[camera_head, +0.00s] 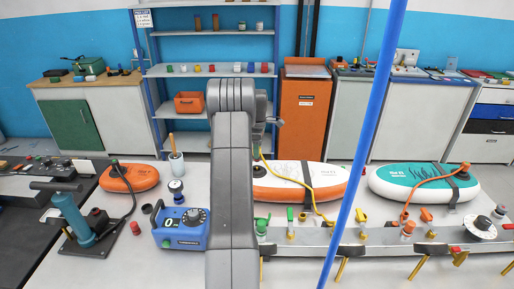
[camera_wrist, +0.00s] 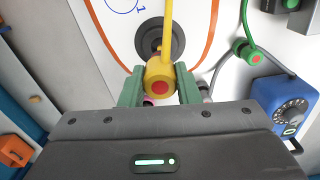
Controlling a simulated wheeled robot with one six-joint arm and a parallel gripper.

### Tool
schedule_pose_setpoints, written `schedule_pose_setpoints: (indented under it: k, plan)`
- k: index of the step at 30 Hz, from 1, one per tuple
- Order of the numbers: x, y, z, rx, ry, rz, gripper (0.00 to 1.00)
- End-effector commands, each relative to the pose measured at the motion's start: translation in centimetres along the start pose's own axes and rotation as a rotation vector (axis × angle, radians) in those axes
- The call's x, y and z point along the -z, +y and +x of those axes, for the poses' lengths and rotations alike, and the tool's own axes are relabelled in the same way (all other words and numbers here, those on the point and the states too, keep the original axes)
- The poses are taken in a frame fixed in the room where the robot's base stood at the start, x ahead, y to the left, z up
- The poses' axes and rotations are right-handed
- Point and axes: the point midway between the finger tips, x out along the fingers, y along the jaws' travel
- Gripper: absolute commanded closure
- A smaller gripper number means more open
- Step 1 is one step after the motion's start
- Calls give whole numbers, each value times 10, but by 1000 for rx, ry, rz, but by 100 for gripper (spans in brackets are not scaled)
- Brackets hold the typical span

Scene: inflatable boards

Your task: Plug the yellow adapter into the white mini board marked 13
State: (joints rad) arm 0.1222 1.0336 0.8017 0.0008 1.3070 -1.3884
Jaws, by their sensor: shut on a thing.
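The yellow adapter (camera_wrist: 160,76) is between the green fingers of my gripper (camera_wrist: 158,70) in the wrist view. The gripper is shut on it. The white board (camera_wrist: 118,22) with orange edge lines lies beyond it, and its dark round valve (camera_wrist: 163,40) is just past the adapter. I cannot tell whether the adapter touches the valve. A blue marking on the board is only partly readable. In the head view the white board (camera_head: 290,170) with an orange side lies on the table behind my arm, which hides its left part. A yellow hose (camera_head: 303,184) runs across it.
A teal board (camera_head: 400,180) lies right and an orange board (camera_head: 128,177) left. A blue pump box (camera_head: 180,230) stands left of my arm. A metal rail (camera_head: 400,241) with several coloured fittings runs along the front. A blue pole (camera_head: 365,140) crosses the view.

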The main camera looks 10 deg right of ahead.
Motion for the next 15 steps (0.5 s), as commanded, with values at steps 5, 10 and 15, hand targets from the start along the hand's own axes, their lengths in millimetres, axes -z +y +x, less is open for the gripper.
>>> schedule_pose_setpoints:
  k: [5,10,15]
  plan:
    - [0,0,20,0,0,0,93]
    - [0,0,29,-1,0,0,93]
    - [0,0,31,-1,0,0,93]
